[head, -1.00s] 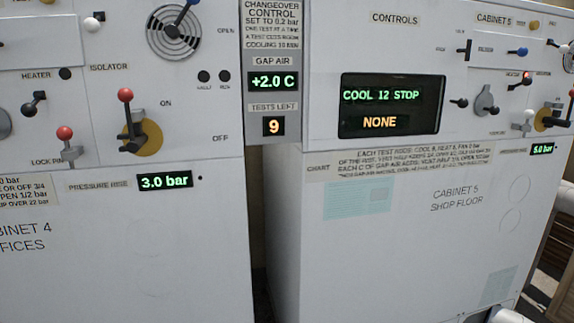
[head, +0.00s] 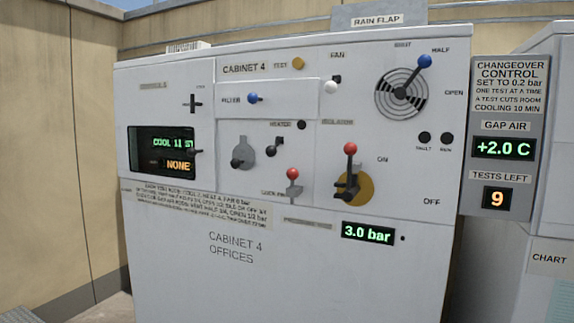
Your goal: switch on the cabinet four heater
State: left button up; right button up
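Cabinet 4 (head: 290,275) stands upright ahead in the head view, labelled "OFFICES". Its heater switch (head: 272,150) is a small black lever near the panel's middle, its knob at the lower left. The heater lamp (head: 301,125) beside the "HEATER" label is dark. The isolator handle (head: 350,150) has a red knob and points up on a yellow disc. The red-topped lock pin (head: 292,174) stands left of it. A grey disc with a black knob (head: 237,163) is left of the heater switch. Neither gripper is in view.
The cabinet display (head: 163,152) reads "COOL 11 ST…" and "NONE", partly covered by a black knob. The pressure readout (head: 368,233) shows 3.0 bar. The changeover panel (head: 505,135) shows gap air +2.0 C and tests left 9. A beige wall (head: 40,160) is left.

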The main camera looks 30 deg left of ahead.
aim_at(271, 151)
jog(key=u, duration=1.2)
